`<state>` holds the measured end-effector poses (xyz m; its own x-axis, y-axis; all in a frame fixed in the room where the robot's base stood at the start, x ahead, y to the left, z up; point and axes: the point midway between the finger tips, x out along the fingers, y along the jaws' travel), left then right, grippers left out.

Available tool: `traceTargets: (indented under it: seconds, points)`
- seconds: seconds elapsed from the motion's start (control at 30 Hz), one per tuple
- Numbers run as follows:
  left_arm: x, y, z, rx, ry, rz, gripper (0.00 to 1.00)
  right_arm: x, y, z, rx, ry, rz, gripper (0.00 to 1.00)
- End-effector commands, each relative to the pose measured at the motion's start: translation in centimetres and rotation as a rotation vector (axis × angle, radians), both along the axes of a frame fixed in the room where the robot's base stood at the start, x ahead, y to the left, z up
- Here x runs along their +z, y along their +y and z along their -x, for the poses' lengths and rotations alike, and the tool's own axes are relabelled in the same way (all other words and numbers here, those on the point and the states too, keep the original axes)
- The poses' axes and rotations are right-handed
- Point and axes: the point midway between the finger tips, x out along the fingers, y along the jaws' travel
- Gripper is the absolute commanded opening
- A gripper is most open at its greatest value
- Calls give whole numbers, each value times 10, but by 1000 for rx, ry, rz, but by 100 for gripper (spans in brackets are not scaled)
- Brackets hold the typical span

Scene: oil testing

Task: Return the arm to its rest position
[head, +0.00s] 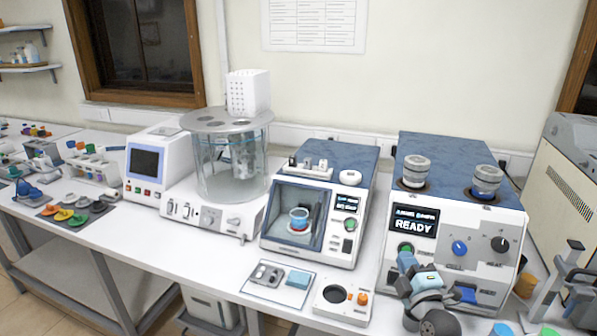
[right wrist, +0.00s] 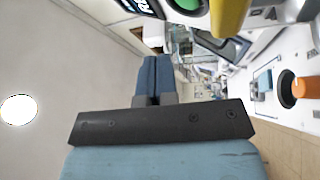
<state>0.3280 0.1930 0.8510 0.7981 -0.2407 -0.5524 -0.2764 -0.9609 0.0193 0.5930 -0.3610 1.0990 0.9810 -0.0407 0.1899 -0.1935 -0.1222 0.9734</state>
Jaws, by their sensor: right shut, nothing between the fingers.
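My right gripper (head: 406,262) is in front of the white and blue machine with the READY display (head: 413,224). Its blue fingers are close to the machine's green button (head: 405,247). In the right wrist view the two blue fingers (right wrist: 152,66) are pressed together with nothing between them. A green round button (right wrist: 185,4) shows at the top edge of that view, apart from the fingertips. My right arm covers the lower left part of the machine's front. My left gripper is in neither view.
A small white box with an orange knob (head: 363,298) stands left of my right arm. A tester with a glass window (head: 298,212) and a glass bath (head: 232,165) stand further left. A grey metal stand (head: 575,262) is at the right. Small items lie on the bench's front edge.

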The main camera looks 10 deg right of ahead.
Motion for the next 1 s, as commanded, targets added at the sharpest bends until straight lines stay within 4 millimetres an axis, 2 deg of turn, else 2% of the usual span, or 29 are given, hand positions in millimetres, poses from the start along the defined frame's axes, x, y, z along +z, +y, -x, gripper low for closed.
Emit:
traceTargets:
  seconds: [0.13, 0.27, 0.4, 0.5, 0.6, 0.7, 0.8, 0.9, 1.0]
  points:
    - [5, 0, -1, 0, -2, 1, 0, -22, 15, 14, 47, 61, -92, 0]
    - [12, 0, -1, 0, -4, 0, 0, -68, 45, 47, 121, 198, -305, 0]
    - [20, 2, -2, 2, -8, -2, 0, -121, 83, 100, 161, 385, -604, 0]
    - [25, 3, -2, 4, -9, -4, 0, -155, 109, 144, 148, 519, -822, 0]
    - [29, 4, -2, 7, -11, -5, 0, -181, 131, 188, 106, 631, -1020, 0]
    - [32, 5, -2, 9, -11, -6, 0, -199, 147, 224, 50, 716, -1181, 0]
    - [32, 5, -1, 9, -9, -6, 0, -210, 158, 250, 1, 768, -1290, 0]
    - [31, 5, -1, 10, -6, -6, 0, -215, 163, 263, -29, 791, -1350, 0]
    - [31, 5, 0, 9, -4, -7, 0, -216, 165, 266, -37, 797, -1370, 0]
